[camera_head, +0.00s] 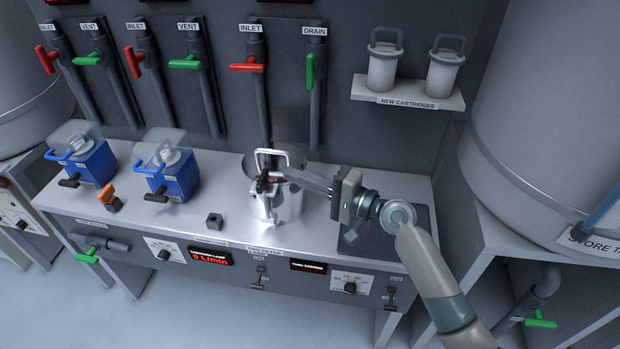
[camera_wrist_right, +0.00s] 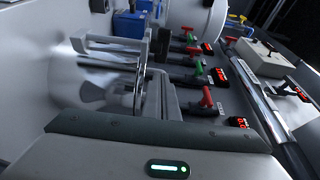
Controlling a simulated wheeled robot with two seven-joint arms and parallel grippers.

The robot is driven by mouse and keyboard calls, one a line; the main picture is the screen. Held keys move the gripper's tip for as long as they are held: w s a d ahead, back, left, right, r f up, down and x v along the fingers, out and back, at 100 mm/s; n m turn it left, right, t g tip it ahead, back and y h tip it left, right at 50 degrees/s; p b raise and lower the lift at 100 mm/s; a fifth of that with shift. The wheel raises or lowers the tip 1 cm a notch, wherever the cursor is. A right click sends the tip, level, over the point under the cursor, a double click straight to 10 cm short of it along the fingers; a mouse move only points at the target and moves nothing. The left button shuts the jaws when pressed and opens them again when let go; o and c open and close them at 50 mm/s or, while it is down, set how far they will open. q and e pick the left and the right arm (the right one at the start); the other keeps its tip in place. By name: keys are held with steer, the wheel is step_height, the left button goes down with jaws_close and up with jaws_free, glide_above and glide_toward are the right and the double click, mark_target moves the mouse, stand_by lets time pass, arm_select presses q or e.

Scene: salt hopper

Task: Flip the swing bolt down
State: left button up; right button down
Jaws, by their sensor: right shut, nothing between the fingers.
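A silver cylindrical housing (camera_head: 283,205) stands upright on the bench, with a pale looped handle (camera_head: 260,153) at its top. A small dark part (camera_head: 263,186) shows at its rim beside my fingertips; I cannot tell whether this is the swing bolt, or whether the fingers touch it. My right gripper (camera_head: 278,177) reaches in from the right across the top of the housing, shut and empty. In the right wrist view the shiny housing (camera_wrist_right: 88,88) fills the left, close to the gripper's fingers (camera_wrist_right: 160,98). My left gripper is not in view.
Two blue units (camera_head: 178,178) with clear covers stand on the bench at left. An orange clip-like part (camera_head: 112,203) and a small dark block (camera_head: 214,221) lie nearer. Red and green valve handles line the back wall. A shelf (camera_head: 408,93) holds two cartridges at the upper right.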

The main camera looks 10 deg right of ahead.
mark_target(280, 171)
steer(key=shift+p+x, duration=0.3)
steer(key=shift+x, duration=1.95)
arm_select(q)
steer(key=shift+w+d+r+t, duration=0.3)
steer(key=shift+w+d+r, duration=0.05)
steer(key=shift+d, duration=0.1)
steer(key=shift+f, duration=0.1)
